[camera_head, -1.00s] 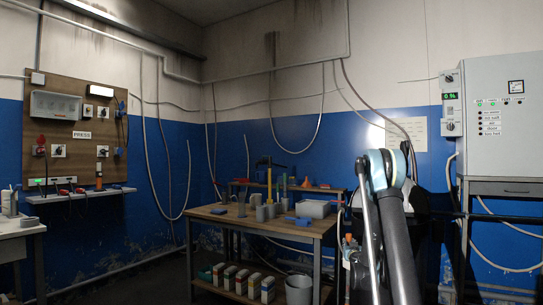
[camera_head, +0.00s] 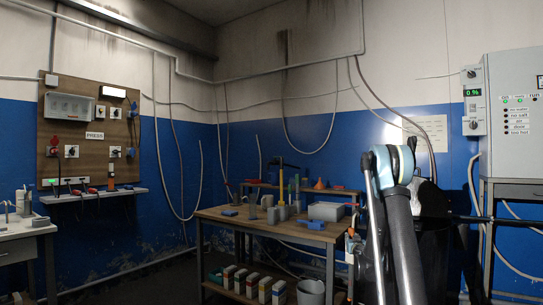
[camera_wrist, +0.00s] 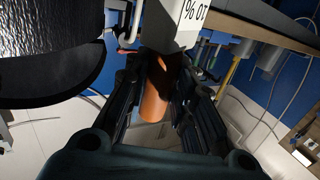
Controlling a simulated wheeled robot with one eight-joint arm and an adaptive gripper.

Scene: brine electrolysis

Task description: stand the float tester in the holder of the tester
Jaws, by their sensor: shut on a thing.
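My gripper (camera_wrist: 160,100) shows in the wrist view, its dark fingers shut on an orange cylinder (camera_wrist: 156,102), which I take to be the float tester. The cylinder's upper end lies close to a white block with black lettering (camera_wrist: 178,25); I cannot tell whether they touch. The holder of the tester cannot be made out with certainty. Small grey stands and upright tubes (camera_head: 271,214) are on the wooden table (camera_head: 235,218).
A grey box (camera_head: 326,211) and a blue piece (camera_head: 315,224) lie on the table's right part. A white bench (camera_head: 20,229) stands far left, below a wooden wall panel (camera_head: 88,115). A control cabinet (camera_head: 520,120) is at the right. Dark floor lies between bench and table.

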